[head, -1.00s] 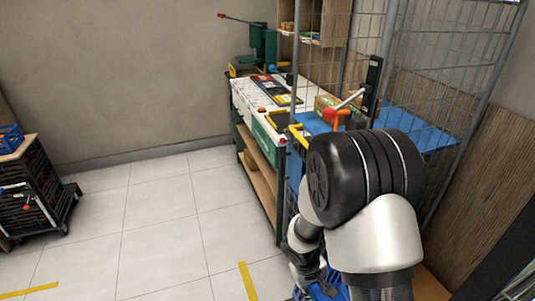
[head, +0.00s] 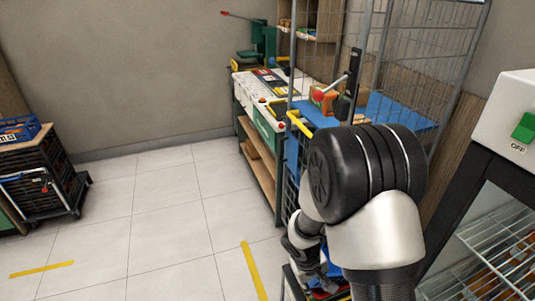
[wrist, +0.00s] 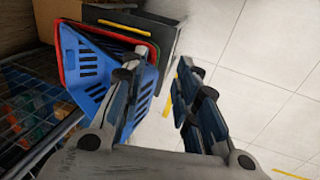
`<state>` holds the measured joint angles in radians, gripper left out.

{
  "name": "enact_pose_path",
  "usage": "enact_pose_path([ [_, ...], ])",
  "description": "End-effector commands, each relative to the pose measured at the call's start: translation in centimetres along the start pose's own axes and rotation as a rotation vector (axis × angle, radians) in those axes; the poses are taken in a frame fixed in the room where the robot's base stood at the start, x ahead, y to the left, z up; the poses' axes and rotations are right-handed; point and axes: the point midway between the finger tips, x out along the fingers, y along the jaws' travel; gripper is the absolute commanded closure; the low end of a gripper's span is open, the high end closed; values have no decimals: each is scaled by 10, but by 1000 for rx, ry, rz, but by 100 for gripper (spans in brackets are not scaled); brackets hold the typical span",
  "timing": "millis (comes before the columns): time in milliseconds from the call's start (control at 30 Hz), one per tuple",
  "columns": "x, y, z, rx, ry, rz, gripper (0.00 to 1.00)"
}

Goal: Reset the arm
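My arm (head: 372,225) fills the lower right of the head view, bent downward with its black and silver joint toward the camera. My gripper (wrist: 162,60) shows in the wrist view with its two dark blue and grey fingers spread apart. No object shows between the fingers. The left finger overlaps a blue basket (wrist: 78,68) in the picture; I cannot tell whether they touch. In the head view the fingers are mostly hidden or cut off below.
A wire cage (head: 405,65) with a blue shelf (head: 400,110) stands beyond my arm. A white workbench (head: 250,90) is behind it. A cabinet with a green OFF switch (head: 524,127) is close at right. A dark crate trolley (head: 45,178) is at left. The tiled floor (head: 165,215) between is clear.

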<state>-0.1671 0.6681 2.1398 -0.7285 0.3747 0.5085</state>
Motion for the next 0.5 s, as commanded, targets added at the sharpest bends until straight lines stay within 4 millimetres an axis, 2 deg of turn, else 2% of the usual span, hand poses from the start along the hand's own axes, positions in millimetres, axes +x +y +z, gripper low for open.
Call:
enact_pose_path([
  [33,-11,7,-2,17,17,8,72],
  [233,-43,23,2,70,43,22,72],
  [500,-98,44,24,165,92,30,72],
])
